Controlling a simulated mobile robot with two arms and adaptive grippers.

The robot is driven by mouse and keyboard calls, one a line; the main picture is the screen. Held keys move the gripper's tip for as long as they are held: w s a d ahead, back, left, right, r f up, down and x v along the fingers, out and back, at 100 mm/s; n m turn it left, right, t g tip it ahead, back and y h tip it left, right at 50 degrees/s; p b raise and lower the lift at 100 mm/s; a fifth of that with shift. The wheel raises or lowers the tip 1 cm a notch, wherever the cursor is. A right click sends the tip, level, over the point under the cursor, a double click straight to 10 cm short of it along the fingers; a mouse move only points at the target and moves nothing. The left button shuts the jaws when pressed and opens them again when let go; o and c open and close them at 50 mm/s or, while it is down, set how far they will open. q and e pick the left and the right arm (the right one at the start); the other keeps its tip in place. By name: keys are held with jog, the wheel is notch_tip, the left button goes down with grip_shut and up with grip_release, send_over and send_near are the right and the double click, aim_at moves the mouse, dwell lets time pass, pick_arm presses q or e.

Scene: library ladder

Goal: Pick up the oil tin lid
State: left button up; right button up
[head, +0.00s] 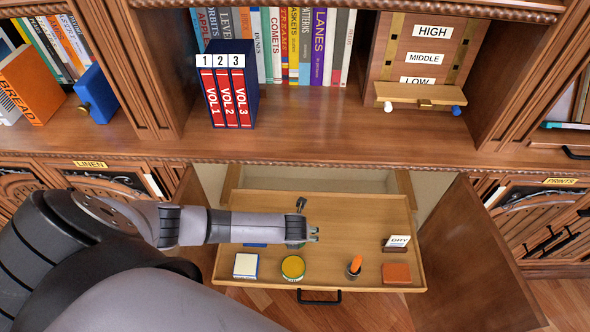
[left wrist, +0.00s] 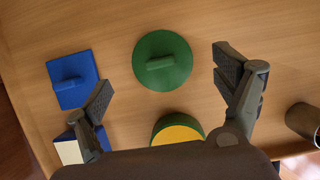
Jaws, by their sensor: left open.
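A round green lid (left wrist: 162,62) with a bar handle lies flat on the wooden surface in the left wrist view. It fits the oil tin lid, though I read no label on it. My left gripper (head: 307,222) is over the pulled-out drawer, open and empty. In the left wrist view its fingers (left wrist: 163,70) spread on either side of the lid, apart from it. The head view does not clearly show the green lid behind the gripper. A round green tin with a yellow top (head: 292,267) stands nearer the drawer front. My right gripper is out of view.
The drawer (head: 350,215) also holds a blue lid (left wrist: 73,80), a cream-and-blue box (head: 246,265), a dark cup with an orange item (head: 354,267), an orange block (head: 396,273) and a small card stand (head: 397,243). Open cabinet doors (head: 465,260) flank the drawer.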

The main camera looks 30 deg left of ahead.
pick_arm(q)
jog(key=x, duration=0.3)
jog(key=shift+f+b, duration=0.2)
jog(key=shift+b, duration=0.15)
jog(key=shift+c, duration=0.6)
jog(key=c, duration=0.9)
